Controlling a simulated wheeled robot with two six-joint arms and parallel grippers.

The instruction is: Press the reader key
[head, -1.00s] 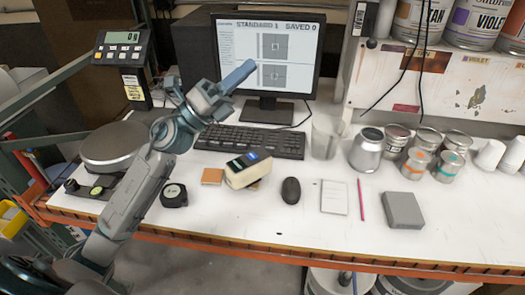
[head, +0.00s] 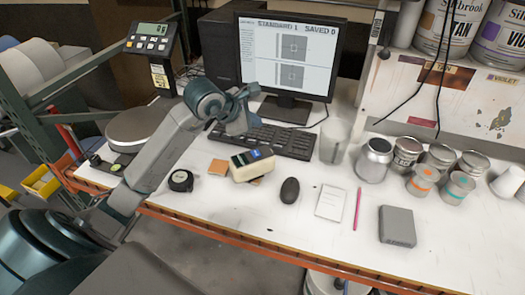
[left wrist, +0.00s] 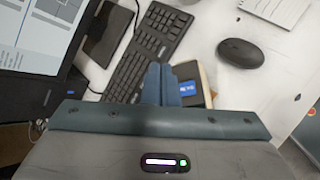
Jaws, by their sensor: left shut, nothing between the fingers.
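The reader (head: 244,171) is a small cream block with a dark top and a lit blue screen. It lies on the white bench in front of the keyboard, with an orange-brown square partly under it. In the left wrist view the reader (left wrist: 207,76) is partly hidden behind my fingers. I cannot make out its key. My left gripper (head: 238,126) is shut and empty. It points down above the keyboard, just behind the reader and apart from it. Its closed blue-grey fingers also show in the left wrist view (left wrist: 160,84). My right gripper is not in view.
A keyboard (head: 280,142) and monitor (head: 288,55) stand behind. A black mouse (head: 289,190), white pad (head: 331,202), pink pencil (head: 357,208) and grey box (head: 397,226) lie to the right. A tape measure (head: 181,180) and tile (head: 218,167) are left. A glass beaker (head: 333,141) and several cans stand further right.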

